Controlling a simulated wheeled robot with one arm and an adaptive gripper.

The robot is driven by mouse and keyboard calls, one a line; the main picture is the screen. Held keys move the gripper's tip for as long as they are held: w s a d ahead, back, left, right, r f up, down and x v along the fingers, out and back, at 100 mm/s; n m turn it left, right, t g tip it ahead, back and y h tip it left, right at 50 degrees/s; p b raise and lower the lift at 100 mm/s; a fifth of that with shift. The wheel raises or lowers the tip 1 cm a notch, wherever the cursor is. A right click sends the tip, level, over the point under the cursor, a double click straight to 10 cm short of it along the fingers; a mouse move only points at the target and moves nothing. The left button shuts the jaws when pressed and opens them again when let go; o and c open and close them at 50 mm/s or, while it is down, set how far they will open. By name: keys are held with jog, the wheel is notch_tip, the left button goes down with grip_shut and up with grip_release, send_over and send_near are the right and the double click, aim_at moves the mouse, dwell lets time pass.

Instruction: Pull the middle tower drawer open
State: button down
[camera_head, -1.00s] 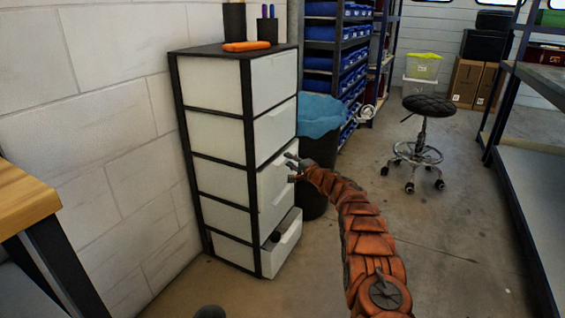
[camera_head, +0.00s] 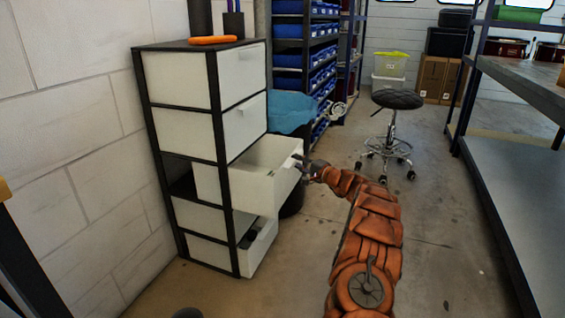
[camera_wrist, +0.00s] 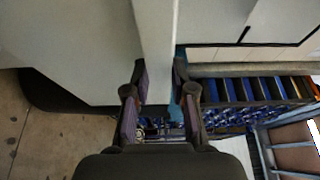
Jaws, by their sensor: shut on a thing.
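The white drawer tower (camera_head: 182,137) with a black frame stands against the wall at left. My gripper (camera_head: 303,168) is at the upper front of this drawer. In the wrist view my gripper (camera_wrist: 160,85) has a finger on each side of a pale strip, the drawer's handle (camera_wrist: 157,45), and is shut on it.
The bottom drawer (camera_head: 262,248) is also partly out, with a dark thing inside. A bin with a blue liner (camera_head: 289,112) stands behind the tower. An orange item (camera_head: 213,40) and pen cup (camera_head: 234,25) are on top. A stool (camera_head: 396,99) and workbench (camera_head: 500,160) stand right; the floor between is open.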

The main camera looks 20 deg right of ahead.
jog(key=s+d, duration=0.4)
jog(key=shift+s+d+f, duration=0.15)
jog(key=shift+d+f, duration=0.25)
jog(key=shift+f, duration=0.05)
jog(key=c, duration=1.3)
grip_release()
jog(key=shift+o, duration=1.3)
jog(key=shift+r, duration=0.1)
jog(key=shift+r, duration=0.15)
jog(key=v, duration=1.2)
